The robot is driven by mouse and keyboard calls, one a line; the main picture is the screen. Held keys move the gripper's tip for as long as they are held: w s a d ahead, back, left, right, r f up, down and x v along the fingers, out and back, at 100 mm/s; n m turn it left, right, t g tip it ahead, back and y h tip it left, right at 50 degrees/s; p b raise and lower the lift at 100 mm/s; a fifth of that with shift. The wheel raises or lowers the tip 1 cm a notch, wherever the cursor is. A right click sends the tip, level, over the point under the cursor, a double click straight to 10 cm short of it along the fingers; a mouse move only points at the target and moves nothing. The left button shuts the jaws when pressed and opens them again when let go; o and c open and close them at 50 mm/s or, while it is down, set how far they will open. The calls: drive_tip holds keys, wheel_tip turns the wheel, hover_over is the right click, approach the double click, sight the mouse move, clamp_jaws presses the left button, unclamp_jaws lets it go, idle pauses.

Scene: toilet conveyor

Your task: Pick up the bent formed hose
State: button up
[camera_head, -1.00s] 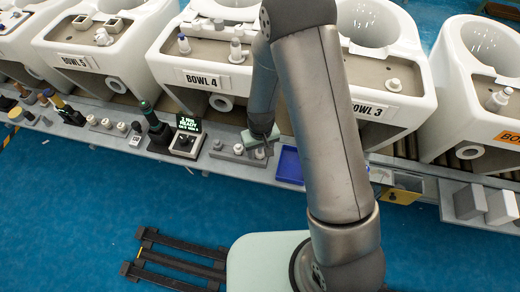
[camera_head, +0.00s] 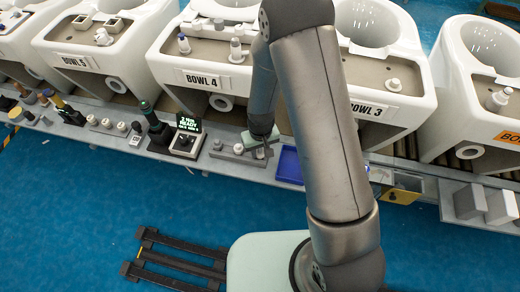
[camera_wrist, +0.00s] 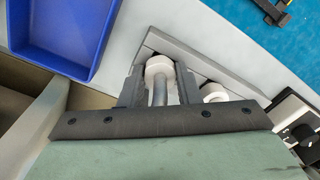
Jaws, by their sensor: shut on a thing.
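My gripper (camera_head: 262,142) is down at the grey holder plate on the shelf in front of Bowl 4. In the wrist view my gripper (camera_wrist: 160,75) is shut on a grey tube with a white end, the bent formed hose (camera_wrist: 159,84). One finger is on each side of it. The hose's lower part is hidden behind the gripper body, so its bend cannot be made out. The holder plate (camera_wrist: 200,64) lies just beneath, and I cannot tell whether the hose is clear of it. A second white-topped piece (camera_wrist: 214,92) stands beside the right finger.
A blue tray (camera_head: 289,165) lies right of the holder; it also shows in the wrist view (camera_wrist: 88,66). A control box with a lit display (camera_head: 187,134) and a dark green-topped tool (camera_head: 154,126) stand to the left. Bowl 4 (camera_head: 170,75) rises close behind.

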drive_tip(key=shift+r+p, duration=0.3)
drive_tip(key=shift+r, duration=0.35)
idle(0.7)
drive_tip(key=shift+r+p, duration=1.3)
drive_tip(key=shift+r, duration=0.85)
